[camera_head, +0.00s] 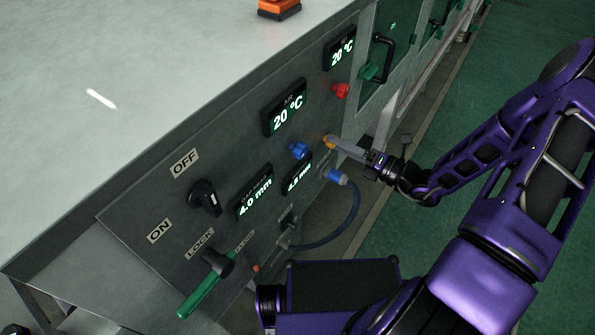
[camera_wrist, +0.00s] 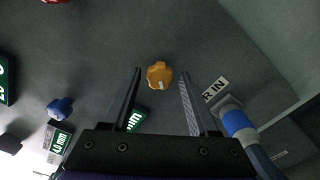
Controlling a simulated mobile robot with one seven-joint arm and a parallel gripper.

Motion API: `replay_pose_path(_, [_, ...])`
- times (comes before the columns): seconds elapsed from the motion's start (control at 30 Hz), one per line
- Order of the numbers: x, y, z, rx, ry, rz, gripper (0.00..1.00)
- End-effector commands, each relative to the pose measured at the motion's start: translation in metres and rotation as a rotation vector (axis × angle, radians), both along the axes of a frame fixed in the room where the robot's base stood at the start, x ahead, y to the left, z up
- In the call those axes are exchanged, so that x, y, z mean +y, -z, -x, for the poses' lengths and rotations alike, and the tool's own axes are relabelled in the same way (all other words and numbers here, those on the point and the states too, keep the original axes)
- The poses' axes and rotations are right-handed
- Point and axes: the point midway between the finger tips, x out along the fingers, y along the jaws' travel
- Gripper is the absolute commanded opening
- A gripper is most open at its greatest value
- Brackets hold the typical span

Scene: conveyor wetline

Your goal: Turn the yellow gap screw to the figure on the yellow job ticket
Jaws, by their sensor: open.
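The yellow gap screw (camera_head: 328,141) is a small lobed knob on the sloping grey panel, to the right of the blue knob. In the wrist view the screw (camera_wrist: 159,75) has a white mark at its lower edge and lies between the fingertips, with space on both sides. My gripper (camera_wrist: 160,80) is open and empty; in the head view its fingers (camera_head: 347,148) reach to the screw from the right. Below the screw, a display (camera_head: 298,179) seems to read 4.5 mm; another display (camera_head: 255,196) reads 4.0 mm. No yellow job ticket shows in either view.
The blue knob (camera_head: 298,150) and red knob (camera_head: 340,90) stand on the panel near the screw. A blue hose fitting (camera_head: 338,177) sits just below my fingers. A black OFF/ON switch (camera_head: 205,198) and green lock lever (camera_head: 205,288) are lower left. The aisle floor is green.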

Motion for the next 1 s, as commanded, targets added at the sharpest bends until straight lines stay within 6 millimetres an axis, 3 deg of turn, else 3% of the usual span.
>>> replay_pose_path(0.53, [-0.043,-0.001,0.03,0.0,0.002,0.0,0.6])
replay_pose_path(1.0, [-0.046,0.0,0.034,0.0,0.001,0.0,0.6])
